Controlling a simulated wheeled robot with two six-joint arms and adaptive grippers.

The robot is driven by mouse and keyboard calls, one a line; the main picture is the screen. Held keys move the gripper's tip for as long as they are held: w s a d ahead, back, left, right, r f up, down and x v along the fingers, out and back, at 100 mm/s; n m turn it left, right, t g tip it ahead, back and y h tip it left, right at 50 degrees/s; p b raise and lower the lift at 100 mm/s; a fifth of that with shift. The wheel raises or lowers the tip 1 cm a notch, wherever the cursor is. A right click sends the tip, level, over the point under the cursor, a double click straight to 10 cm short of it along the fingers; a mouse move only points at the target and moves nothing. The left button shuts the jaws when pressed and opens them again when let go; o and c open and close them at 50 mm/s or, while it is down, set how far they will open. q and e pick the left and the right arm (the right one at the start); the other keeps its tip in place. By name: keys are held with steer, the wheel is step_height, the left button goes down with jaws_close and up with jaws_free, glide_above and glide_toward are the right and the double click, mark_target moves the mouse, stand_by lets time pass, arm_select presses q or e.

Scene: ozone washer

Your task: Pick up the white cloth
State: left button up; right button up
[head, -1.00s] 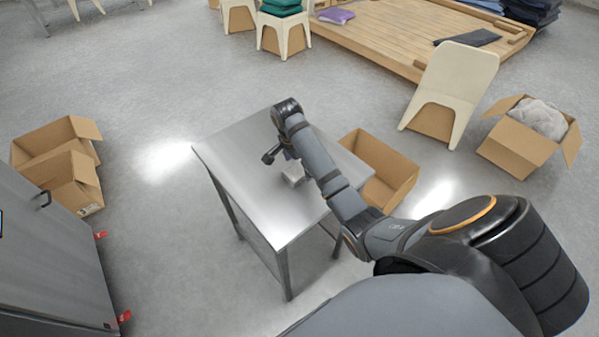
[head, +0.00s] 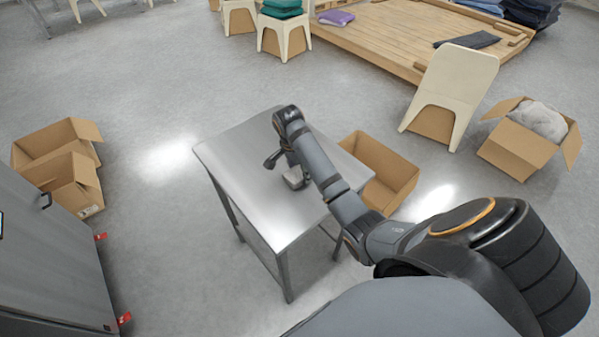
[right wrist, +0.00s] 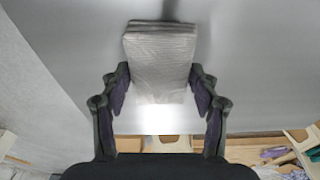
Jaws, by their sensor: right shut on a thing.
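The white cloth (head: 295,180) is a small folded stack on the metal table, partly hidden in the head view by my right arm. In the right wrist view the cloth (right wrist: 160,58) shows as a light grey, ribbed, folded block. My right gripper (head: 288,172) is at the cloth, over the table. In the right wrist view its two fingers (right wrist: 160,90) press on opposite sides of the cloth's near part, shut on it. I cannot tell whether the cloth is clear of the tabletop. My left gripper is not in view.
The metal table (head: 238,165) is otherwise bare. An open cardboard box (head: 398,172) stands on the floor just beyond its right side. More boxes (head: 75,180) stand at the left near a grey cabinet (head: 50,255). A cream chair (head: 455,85) is at the upper right.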

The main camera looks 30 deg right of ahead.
steer(key=shift+w+r, duration=0.1)
steer(key=shift+r, duration=0.5)
steer(key=r+p, duration=0.1)
steer(key=r, duration=0.1)
steer(key=s+r, duration=0.1)
steer(key=shift+d+r+p, duration=0.2)
steer(key=shift+r+p, duration=0.15)
steer(key=s+d+r+p, duration=0.3)
steer(key=s+r+p, duration=0.4)
steer(key=s, duration=0.5)
steer(key=shift+s+r, duration=0.35)
steer(key=shift+r, duration=0.2)
